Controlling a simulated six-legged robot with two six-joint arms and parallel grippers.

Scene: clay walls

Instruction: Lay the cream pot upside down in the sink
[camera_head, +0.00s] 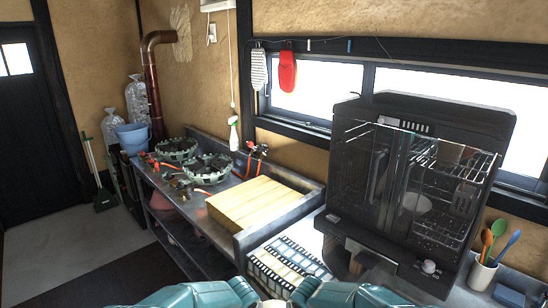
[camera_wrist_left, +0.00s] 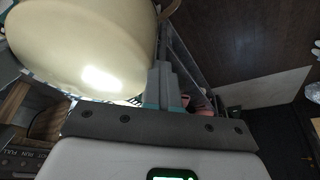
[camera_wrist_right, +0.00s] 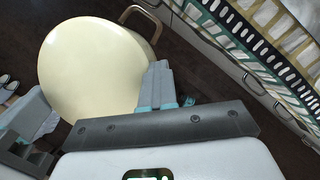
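The cream pot (camera_wrist_left: 85,45) fills the upper left of the left wrist view. In the right wrist view the cream pot (camera_wrist_right: 92,68) shows a smooth rounded face and a bronze loop handle (camera_wrist_right: 133,12). It is in the air between my grippers, with dark floor behind it. My left gripper (camera_wrist_left: 164,75) and right gripper (camera_wrist_right: 157,75) have their fingers close together at the pot's edge; the exact grip points are hidden. In the head view a steel counter unit (camera_head: 312,188) holds a slatted wooden board (camera_head: 250,203); no open sink basin is clear.
A patterned cloth or mat (camera_head: 285,265) lies on the counter nearest me. A black glass-doored cabinet (camera_head: 410,190) stands on the right, beside a utensil cup (camera_head: 482,272). Two green burners (camera_head: 208,168) stand beyond the wooden board. Open floor (camera_head: 90,235) lies to the left.

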